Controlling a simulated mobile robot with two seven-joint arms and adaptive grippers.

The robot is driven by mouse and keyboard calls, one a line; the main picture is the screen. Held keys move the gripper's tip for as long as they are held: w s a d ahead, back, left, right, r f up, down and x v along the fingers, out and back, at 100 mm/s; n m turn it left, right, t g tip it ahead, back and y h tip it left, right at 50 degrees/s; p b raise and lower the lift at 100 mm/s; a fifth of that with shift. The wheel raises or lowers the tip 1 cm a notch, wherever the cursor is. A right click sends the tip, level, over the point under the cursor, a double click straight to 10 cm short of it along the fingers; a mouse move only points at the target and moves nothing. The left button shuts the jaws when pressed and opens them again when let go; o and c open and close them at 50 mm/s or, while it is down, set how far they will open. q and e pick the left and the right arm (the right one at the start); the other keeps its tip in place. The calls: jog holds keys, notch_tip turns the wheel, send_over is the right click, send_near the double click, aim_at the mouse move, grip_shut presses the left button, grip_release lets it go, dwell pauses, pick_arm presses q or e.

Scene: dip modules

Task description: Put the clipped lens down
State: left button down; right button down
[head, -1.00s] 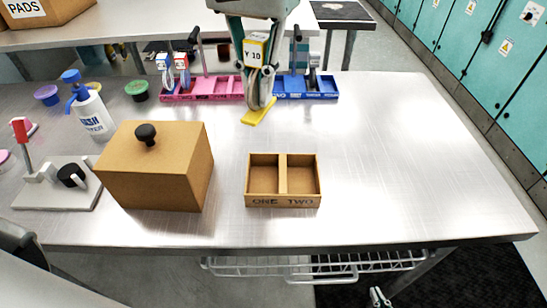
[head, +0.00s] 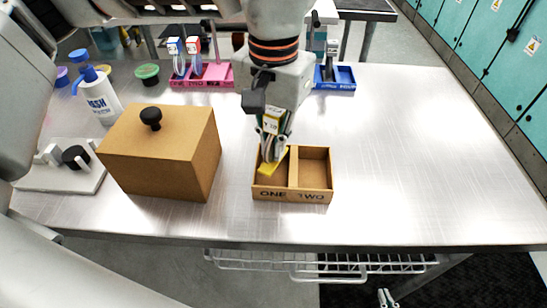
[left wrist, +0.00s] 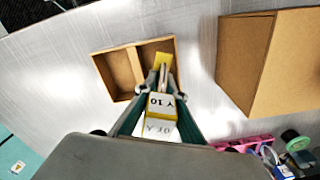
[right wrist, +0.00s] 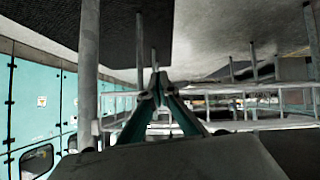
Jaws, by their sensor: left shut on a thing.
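My left gripper (head: 273,148) is shut on the clipped lens, which has a white and yellow tag marked Y 10 (left wrist: 158,103) and a yellow lower end (head: 271,166). It holds the lens, tilted, at compartment ONE of the brown two-compartment tray (head: 292,196). In the left wrist view the yellow end (left wrist: 162,59) overlaps that same compartment of the tray (left wrist: 123,73). I cannot tell whether the lens touches the tray floor. Compartment TWO is empty. My right gripper (right wrist: 157,84) has its fingertips together, with nothing seen between them, away from the tray.
A brown box with a black knob (head: 165,160) stands just left of the tray. A white bottle (head: 100,97), a grey-white stand (head: 62,178), a pink rack (head: 215,75) and a blue rack (head: 340,80) are around it. The table's right side (head: 430,150) is clear.

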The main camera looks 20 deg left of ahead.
aim_at(273, 113)
pick_arm(q)
notch_tip(273, 113, down, 4)
jog(key=shift+f, duration=0.15)
dwell(0.3)
jog(key=c, duration=2.1)
grip_release()
jog(key=shift+c, duration=0.2)
notch_tip(273, 113, up, 12)
jog(key=shift+r+p, duration=0.1)
jog(key=shift+p, duration=0.35)
